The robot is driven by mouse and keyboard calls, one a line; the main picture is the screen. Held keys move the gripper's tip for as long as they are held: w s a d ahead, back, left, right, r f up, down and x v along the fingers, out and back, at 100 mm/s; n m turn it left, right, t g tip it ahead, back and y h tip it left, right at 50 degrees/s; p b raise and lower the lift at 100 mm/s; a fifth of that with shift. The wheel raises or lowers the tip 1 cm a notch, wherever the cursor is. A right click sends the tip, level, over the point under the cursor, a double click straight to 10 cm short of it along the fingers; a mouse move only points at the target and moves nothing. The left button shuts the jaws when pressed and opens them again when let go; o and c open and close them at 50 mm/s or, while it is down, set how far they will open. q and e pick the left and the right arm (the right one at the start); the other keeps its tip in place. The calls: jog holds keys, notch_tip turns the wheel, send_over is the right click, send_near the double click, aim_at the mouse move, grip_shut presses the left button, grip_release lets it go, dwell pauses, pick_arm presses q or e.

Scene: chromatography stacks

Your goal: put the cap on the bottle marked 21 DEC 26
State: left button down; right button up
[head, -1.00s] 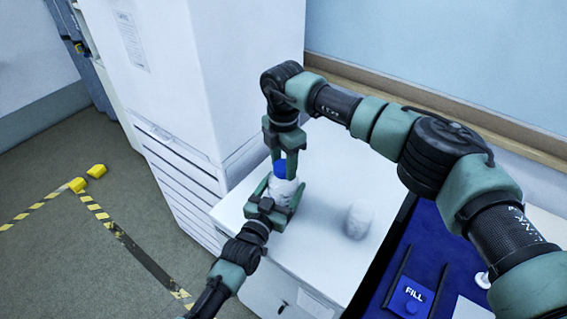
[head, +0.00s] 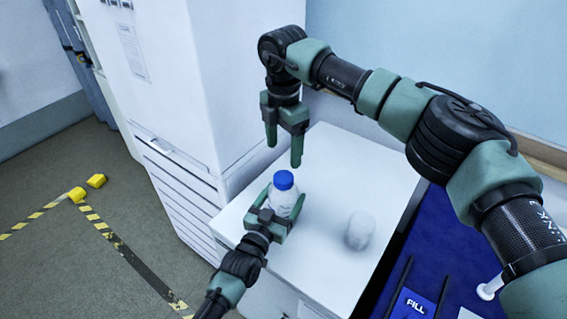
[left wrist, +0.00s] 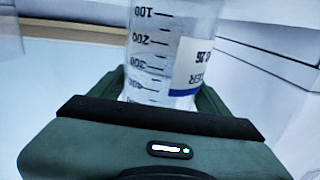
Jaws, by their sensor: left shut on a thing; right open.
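A clear bottle (head: 282,204) stands upright on the white cabinet top, with a blue cap (head: 284,180) sitting on its mouth. My left gripper (head: 280,206) is shut around the bottle's body. In the left wrist view the bottle (left wrist: 165,45) shows graduation marks and a label (left wrist: 193,66) with a blue stripe. Only the end of its date, "26", can be read there; the rest is turned away. My right gripper (head: 284,150) is open and empty, just above the cap and apart from it.
A second whitish bottle (head: 360,230) stands to the right on the white cabinet top (head: 325,262). A tall white cabinet (head: 180,80) rises behind on the left. A blue mat (head: 440,245) with a FILL card (head: 412,304) lies at the right.

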aim_at(277, 209)
jog(key=shift+r, duration=1.45)
pick_arm(q)
grip_release()
jog(key=shift+s, duration=0.1)
jog(key=b+v, duration=0.1)
jog(key=v, duration=0.6)
jog(key=shift+f, duration=0.1)
jog(key=shift+s+a, duration=0.2)
jog(key=shift+s, duration=0.1)
pick_arm(e)
jog(key=shift+f, duration=0.75)
